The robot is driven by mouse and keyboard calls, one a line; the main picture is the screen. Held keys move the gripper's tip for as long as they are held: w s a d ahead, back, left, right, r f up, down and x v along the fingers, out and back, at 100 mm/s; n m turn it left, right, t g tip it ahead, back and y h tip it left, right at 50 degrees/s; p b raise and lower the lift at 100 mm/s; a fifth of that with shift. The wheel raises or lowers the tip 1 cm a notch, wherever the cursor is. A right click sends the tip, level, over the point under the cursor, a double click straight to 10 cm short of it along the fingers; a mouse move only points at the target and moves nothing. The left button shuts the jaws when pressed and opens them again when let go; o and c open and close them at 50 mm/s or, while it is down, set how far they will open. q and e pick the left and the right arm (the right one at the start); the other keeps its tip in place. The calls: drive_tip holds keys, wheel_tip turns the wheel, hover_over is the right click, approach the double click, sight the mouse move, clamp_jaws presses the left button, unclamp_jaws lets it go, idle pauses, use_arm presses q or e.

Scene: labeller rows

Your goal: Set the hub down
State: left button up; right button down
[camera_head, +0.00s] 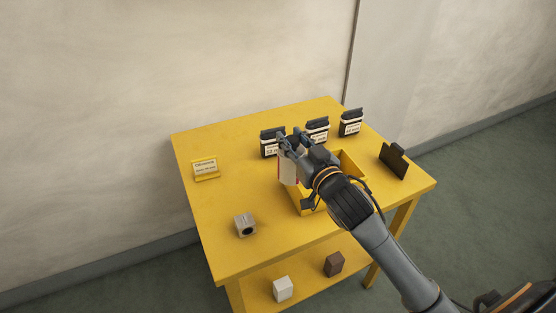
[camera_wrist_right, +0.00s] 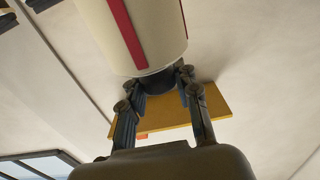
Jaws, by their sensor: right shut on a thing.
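My right gripper (camera_head: 291,146) is above the yellow table (camera_head: 222,225), over the left side of a yellow tray (camera_head: 350,168). It is shut on the hub (camera_head: 287,172), a whitish body with a red stripe that is partly hidden behind the gripper. In the right wrist view the hub (camera_wrist_right: 160,35) looks like a cream cylinder with a dark neck, and the fingers (camera_wrist_right: 160,88) close on that neck. The hub appears held clear of the table. My left gripper is not in view.
Black containers with white labels (camera_head: 271,143) (camera_head: 317,130) (camera_head: 351,122) stand in a row at the back. A yellow sign (camera_head: 205,168), a grey block (camera_head: 245,225) and a dark panel (camera_head: 393,160) stand around. The lower shelf holds white (camera_head: 282,289) and brown (camera_head: 334,263) blocks. The left middle is clear.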

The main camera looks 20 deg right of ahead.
drive_tip(key=w+a+f, duration=0.3)
drive_tip(key=w+f, duration=0.3)
drive_tip(key=w+a+f, duration=0.3)
drive_tip(key=w+f, duration=0.2)
drive_tip(key=f, duration=0.1)
drive_tip(key=shift+w+a+f, duration=0.25)
drive_tip(key=shift+w+f, duration=0.05)
drive_tip(key=shift+w, duration=0.05)
drive_tip(key=shift+f, duration=0.15)
drive_tip(key=c, duration=1)
unclamp_jaws()
